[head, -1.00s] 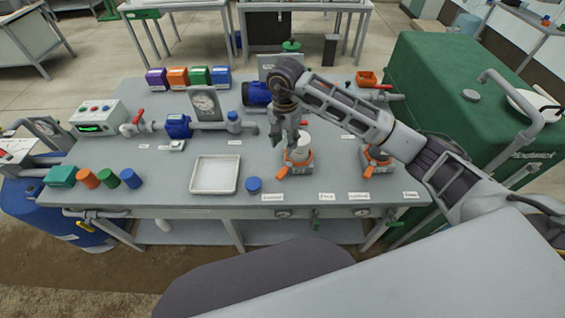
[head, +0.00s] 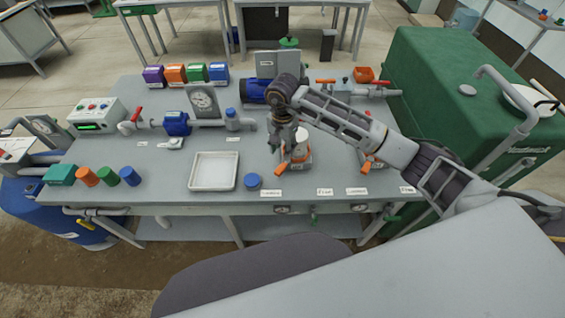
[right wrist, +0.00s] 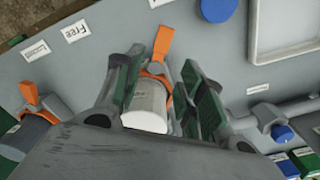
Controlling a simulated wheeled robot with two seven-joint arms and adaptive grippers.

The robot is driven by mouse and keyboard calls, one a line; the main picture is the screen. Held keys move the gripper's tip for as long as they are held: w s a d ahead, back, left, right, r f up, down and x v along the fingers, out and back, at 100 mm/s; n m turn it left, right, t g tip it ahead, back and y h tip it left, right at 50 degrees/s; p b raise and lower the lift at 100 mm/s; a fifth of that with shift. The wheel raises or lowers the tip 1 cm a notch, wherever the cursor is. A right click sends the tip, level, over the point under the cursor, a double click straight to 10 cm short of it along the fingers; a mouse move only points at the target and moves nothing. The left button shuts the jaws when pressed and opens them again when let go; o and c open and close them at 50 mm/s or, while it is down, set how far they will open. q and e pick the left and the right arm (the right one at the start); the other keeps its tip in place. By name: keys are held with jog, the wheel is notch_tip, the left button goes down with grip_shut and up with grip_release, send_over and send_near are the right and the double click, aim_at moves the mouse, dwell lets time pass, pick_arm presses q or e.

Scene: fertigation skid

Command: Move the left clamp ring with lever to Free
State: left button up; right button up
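The left clamp ring (head: 304,161) is orange, sits around a white cylinder (right wrist: 147,106), and has an orange lever (head: 279,173). In the head view the lever points to the front left, towards the left "Locked" label (head: 271,193); the left "Free" label (head: 325,192) lies to its right. My right gripper (head: 287,148) is over the ring and hides part of it. In the right wrist view the open fingers (right wrist: 161,75) stand on either side of the white cylinder and the lever (right wrist: 163,42); contact cannot be told. My left gripper is not in view.
A second clamp with an orange lever (right wrist: 30,94) stands to the right on the table, with its own labels. A blue cap (head: 253,181) and a white tray (head: 214,156) lie to the left. A green tank (head: 440,90) stands at the right.

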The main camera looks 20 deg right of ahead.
aim_at(283, 166)
notch_tip(283, 166, down, 9)
jog(key=shift+r+p, duration=0.1)
jog(key=shift+p, duration=0.5)
jog(key=shift+c, duration=0.3)
grip_shut()
